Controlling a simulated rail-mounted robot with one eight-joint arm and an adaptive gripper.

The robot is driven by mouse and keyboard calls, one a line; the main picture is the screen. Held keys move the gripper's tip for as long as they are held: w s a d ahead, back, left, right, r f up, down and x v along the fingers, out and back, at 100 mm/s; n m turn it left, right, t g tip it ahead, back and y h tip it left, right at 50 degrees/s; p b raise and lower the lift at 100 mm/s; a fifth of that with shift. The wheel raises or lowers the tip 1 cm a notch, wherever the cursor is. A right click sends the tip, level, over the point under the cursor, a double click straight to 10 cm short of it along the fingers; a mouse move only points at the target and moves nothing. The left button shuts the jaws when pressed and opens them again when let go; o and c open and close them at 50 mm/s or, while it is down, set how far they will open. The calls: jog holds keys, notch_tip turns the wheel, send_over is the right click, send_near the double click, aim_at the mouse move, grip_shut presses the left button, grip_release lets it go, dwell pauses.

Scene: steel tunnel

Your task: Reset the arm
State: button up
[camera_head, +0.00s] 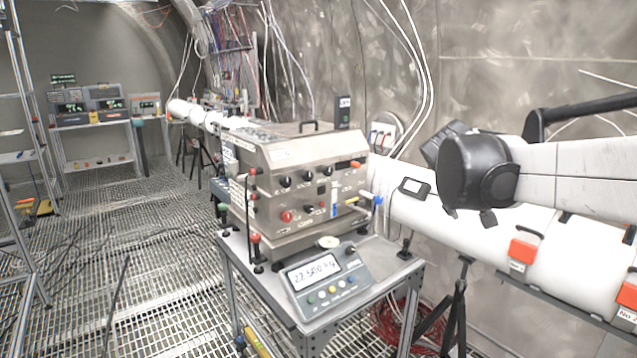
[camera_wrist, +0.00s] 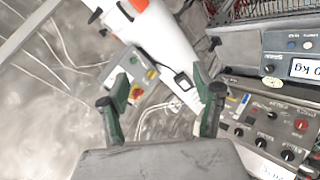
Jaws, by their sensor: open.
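My arm (camera_head: 575,175), white with a dark wrist joint, reaches in from the right edge of the head view. It is raised in front of the tunnel wall and the white pipe. The joint covers most of what lies behind it, and I cannot make out the fingers in this view. In the wrist view my gripper (camera_wrist: 160,92) shows its two green fingers spread wide apart. It is open, with nothing held between the fingers. The white pipe and the wall show beyond it.
A steel control box (camera_head: 305,185) with knobs stands on a metal table (camera_head: 315,318) left of my arm, a scale display (camera_head: 328,282) before it. Grated floor (camera_head: 150,255) lies open at left.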

jog(key=s+a+f+m+y, duration=0.1)
jog(key=s+a+f, duration=0.3)
jog(key=s, duration=0.5)
jog(key=s+a+f+m+y+b, duration=0.1)
jog(key=s+a+f+y, duration=0.2)
jog(key=s+f, duration=0.4)
jog(key=s+a+f+y, duration=0.3)
jog(key=s+a+f, duration=0.2)
jog(key=s, duration=0.7)
jog(key=shift+s+a+f+m+g, duration=0.3)
jog(key=shift+s+a+f+m, duration=0.05)
jog(key=shift+a+f+m, duration=0.1)
